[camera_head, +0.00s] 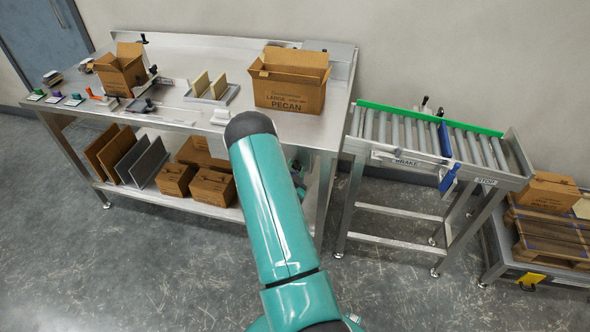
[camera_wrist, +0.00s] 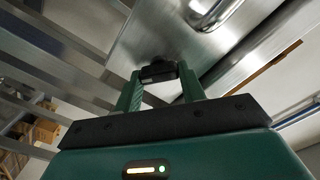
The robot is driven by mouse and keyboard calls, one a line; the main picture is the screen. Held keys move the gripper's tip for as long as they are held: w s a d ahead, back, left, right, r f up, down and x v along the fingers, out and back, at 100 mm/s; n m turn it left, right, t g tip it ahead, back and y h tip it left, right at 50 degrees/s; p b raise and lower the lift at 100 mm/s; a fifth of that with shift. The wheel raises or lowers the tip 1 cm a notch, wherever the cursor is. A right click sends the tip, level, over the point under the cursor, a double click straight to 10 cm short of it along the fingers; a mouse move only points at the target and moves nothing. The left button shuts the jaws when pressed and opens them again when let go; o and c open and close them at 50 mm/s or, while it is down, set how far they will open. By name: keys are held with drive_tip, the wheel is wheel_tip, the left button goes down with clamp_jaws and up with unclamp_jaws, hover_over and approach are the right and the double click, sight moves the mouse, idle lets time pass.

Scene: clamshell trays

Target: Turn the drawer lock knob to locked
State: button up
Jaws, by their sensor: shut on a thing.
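In the wrist view, my gripper (camera_wrist: 160,80) has its two green fingers on either side of a small black knob (camera_wrist: 158,69). It is shut on the knob. The knob sits on a brushed metal drawer front (camera_wrist: 145,35), near a shiny metal handle (camera_wrist: 213,14). I cannot read any lock marking or tell the knob's angle. In the head view, my teal arm hides the knob and most of the drawer, and only bits of the gripper end show beside the arm under the bench top.
The steel bench (camera_head: 190,55) carries an open PECAN carton (camera_head: 290,92), a smaller carton (camera_head: 121,72) and a tray (camera_head: 211,97). Its lower shelf holds panels and boxes (camera_head: 212,187). A roller conveyor (camera_head: 425,150) stands to the right. The floor in front is clear.

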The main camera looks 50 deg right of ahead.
drive_tip(key=m, duration=0.5)
drive_tip(key=shift+s+f+m, duration=0.1)
drive_tip(key=shift+m, duration=2.5)
drive_tip(key=o, duration=1)
drive_tip(key=v, duration=1.3)
drive_tip(key=shift+s+a, duration=0.15)
drive_tip(key=shift+a, duration=0.15)
